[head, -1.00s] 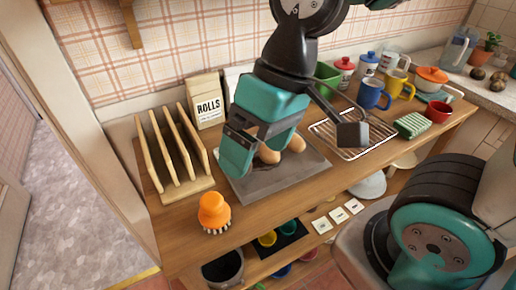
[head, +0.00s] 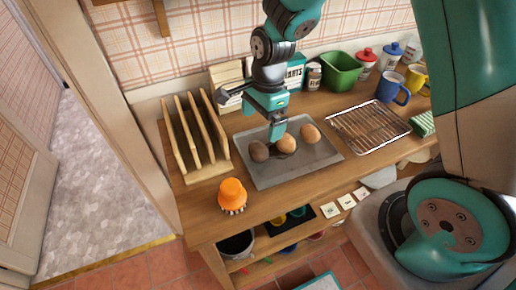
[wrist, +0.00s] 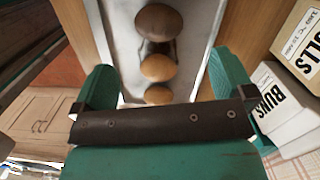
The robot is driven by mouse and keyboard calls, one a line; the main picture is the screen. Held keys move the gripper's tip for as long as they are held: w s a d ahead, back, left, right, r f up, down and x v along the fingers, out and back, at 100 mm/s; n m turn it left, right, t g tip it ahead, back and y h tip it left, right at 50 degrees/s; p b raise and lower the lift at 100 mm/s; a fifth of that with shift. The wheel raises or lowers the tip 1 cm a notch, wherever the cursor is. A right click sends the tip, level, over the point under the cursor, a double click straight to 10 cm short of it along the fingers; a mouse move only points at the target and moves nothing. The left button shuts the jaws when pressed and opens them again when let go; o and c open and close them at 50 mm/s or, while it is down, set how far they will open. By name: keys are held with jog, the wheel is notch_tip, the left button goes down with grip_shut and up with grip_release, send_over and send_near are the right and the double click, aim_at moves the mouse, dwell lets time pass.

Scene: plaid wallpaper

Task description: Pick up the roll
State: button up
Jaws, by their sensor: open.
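Three rolls lie in a row on a grey tray (head: 258,176) on the wooden counter. The left roll (head: 258,151) is darker brown; the middle roll (head: 286,144) and the right roll (head: 310,134) are lighter tan. My gripper (head: 274,132) is over the back part of the tray, near the middle roll, open and with nothing in it. In the wrist view the dark roll (wrist: 158,22) is at the top, with two lighter rolls (wrist: 157,67) below it between my spread fingers (wrist: 165,84). The lowest roll is partly hidden by the gripper's dark bar.
A wooden rack (head: 196,140) stands left of the tray, with an orange brush (head: 232,194) in front. A wire cooling rack (head: 368,127) lies to the right. A green tub (head: 341,68), jars and a blue mug (head: 392,88) stand behind. Boxes (wrist: 284,100) stand close beside my gripper.

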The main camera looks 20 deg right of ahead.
aim_at(259, 145)
jog(key=f, duration=0.3)
jog(key=f+p, duration=0.1)
jog(key=f, duration=0.2)
jog(key=a+f+p, duration=0.1)
jog(key=f, duration=0.3)
jog(key=shift+s, duration=0.2)
jog(key=shift+r, duration=0.1)
jog(key=c, duration=1)
notch_tip(259, 145, up, 20)
jog(key=shift+b, duration=0.95)
